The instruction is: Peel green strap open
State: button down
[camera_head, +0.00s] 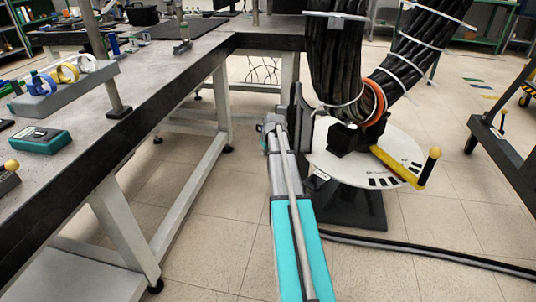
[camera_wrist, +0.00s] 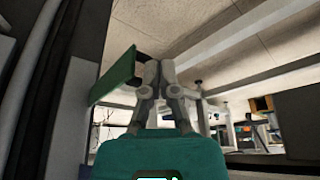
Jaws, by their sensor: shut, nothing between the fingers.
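A flat green strap end (camera_wrist: 113,78) sticks out to the left of my gripper (camera_wrist: 160,68) in the wrist view. My gripper is shut, its fingertips together, with nothing seen between them. The strap's right end passes close to the fingers; I cannot tell whether they touch. In the head view my gripper is at the end of my arm, beside the left side of the black cable bundle (camera_head: 335,60); its fingertips are hard to make out there. The green strap cannot be clearly made out in the head view.
The bundle stands on a white round plate (camera_head: 400,158) with a yellow handle (camera_head: 400,168). White ties and an orange band (camera_head: 375,100) go around the cables. A grey workbench (camera_head: 170,65) runs along the left. A dark cart (camera_head: 510,150) stands at right. A black cable (camera_head: 430,254) crosses the floor.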

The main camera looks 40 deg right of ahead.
jog(key=shift+s+d, duration=0.5)
jog(key=shift+s, duration=0.05)
jog(key=shift+d, duration=0.1)
dwell(0.5)
jog(key=shift+s, duration=0.15)
jog(key=s+a+r+p, duration=0.1)
jog(key=s+r+p, duration=0.6)
jog(key=r+p, duration=0.2)
jog(key=shift+s+a+r, duration=0.15)
jog(key=shift+a+r, duration=0.15)
jog(key=shift+a, duration=0.05)
dwell(0.5)
dwell(0.6)
